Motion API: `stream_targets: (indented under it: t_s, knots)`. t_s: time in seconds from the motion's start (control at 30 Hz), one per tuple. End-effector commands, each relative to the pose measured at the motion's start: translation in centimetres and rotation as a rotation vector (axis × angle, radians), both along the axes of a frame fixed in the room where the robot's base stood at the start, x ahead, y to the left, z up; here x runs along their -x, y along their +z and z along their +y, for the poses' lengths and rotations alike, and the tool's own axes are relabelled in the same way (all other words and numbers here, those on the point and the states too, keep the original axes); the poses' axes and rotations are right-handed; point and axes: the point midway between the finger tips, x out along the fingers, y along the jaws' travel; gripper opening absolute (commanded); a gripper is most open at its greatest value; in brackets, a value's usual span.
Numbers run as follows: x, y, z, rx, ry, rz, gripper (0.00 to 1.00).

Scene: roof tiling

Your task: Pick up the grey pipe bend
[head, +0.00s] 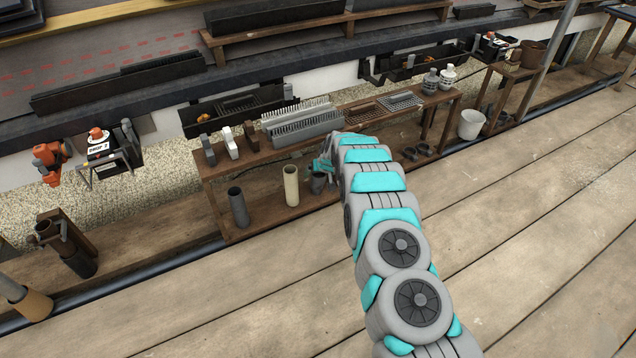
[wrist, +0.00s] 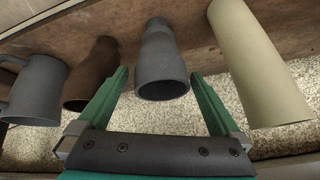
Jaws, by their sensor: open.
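The grey pipe bend (wrist: 163,58) stands on the low wooden shelf, its wide round mouth facing my wrist camera. In the wrist view it lies between the two green fingers of my gripper (wrist: 159,74), with a gap on each side. My gripper is open and holds nothing. In the head view my gripper (head: 322,166) is at the shelf, just above the grey pipe bend (head: 317,183), and partly covers it.
A cream pipe (wrist: 246,65) stands close on one side, a brown pipe (wrist: 92,76) on the other. A grey branched pipe (wrist: 34,92) is beyond the brown one. A dark grey pipe (head: 238,207) stands farther left. The upper shelf (head: 222,166) holds tile pieces above.

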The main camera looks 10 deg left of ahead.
Motion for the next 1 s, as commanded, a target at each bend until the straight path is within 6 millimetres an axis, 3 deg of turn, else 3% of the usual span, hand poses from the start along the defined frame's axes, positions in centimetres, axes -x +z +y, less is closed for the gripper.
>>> stream_targets:
  t_s: [0.27, 0.6, 1.0]
  knots:
    - [-1.1, -2.7, 0.7, 0.002, 0.001, 0.004, 1.00]
    - [-1.4, -2.8, 0.8, 0.001, 0.001, 0.002, 0.99]
    - [-1.4, -2.8, 0.8, 0.001, 0.001, 0.002, 0.54]
